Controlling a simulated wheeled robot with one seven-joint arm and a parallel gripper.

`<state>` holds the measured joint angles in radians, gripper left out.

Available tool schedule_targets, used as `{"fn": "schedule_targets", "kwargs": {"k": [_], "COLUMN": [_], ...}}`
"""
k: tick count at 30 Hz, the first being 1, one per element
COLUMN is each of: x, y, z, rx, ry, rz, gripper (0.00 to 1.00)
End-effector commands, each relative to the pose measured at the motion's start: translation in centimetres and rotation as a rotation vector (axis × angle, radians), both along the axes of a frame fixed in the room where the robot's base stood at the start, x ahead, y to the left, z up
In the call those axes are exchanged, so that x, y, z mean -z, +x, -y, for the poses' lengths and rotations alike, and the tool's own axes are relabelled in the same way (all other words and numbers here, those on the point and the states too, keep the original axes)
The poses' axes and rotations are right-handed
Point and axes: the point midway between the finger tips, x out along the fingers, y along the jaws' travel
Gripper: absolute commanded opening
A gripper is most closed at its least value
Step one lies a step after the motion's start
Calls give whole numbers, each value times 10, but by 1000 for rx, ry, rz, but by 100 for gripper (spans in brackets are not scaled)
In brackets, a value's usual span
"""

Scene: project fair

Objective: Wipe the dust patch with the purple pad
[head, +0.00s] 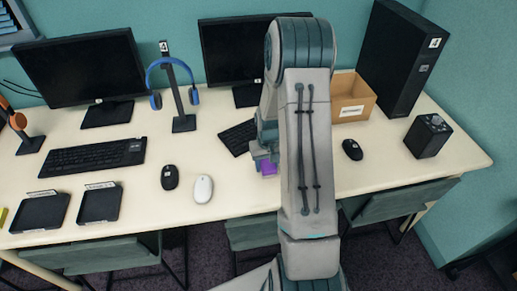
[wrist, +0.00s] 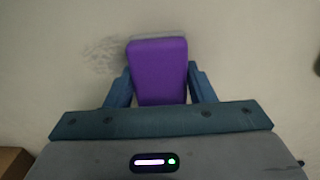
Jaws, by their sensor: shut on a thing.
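The purple pad (wrist: 158,72) is held between the two fingers of my gripper (wrist: 160,85) in the wrist view, with a pale grey strip along its far edge. In the head view a bit of the pad (head: 268,168) shows beside my arm, low over the desk. The dust patch (wrist: 102,55) is a faint grey smudge on the desk, just left of the pad's far end in the wrist view. I cannot tell whether the pad touches the desk. In the head view my arm hides the dust patch.
On the desk (head: 235,193), a keyboard (head: 238,137) lies left of my gripper, and a white mouse (head: 202,189) and a black mouse (head: 170,177) lie farther left. Right of my arm are another mouse (head: 352,149), a cardboard box (head: 352,98) and a black speaker-like box (head: 428,136).

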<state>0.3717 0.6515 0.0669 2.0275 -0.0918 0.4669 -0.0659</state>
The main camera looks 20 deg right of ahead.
Motion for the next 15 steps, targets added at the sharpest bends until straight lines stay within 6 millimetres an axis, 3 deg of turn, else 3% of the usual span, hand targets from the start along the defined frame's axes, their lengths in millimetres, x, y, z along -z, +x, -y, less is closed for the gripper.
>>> {"fn": "schedule_targets", "kwargs": {"k": [7,11,15], "x": [2,-25,-36], "y": [1,1,0], "z": [-19,-17,-16], "rx": [6,9,10], "ry": [2,0,1], "rz": [2,6,2], "gripper": [28,28,28]}}
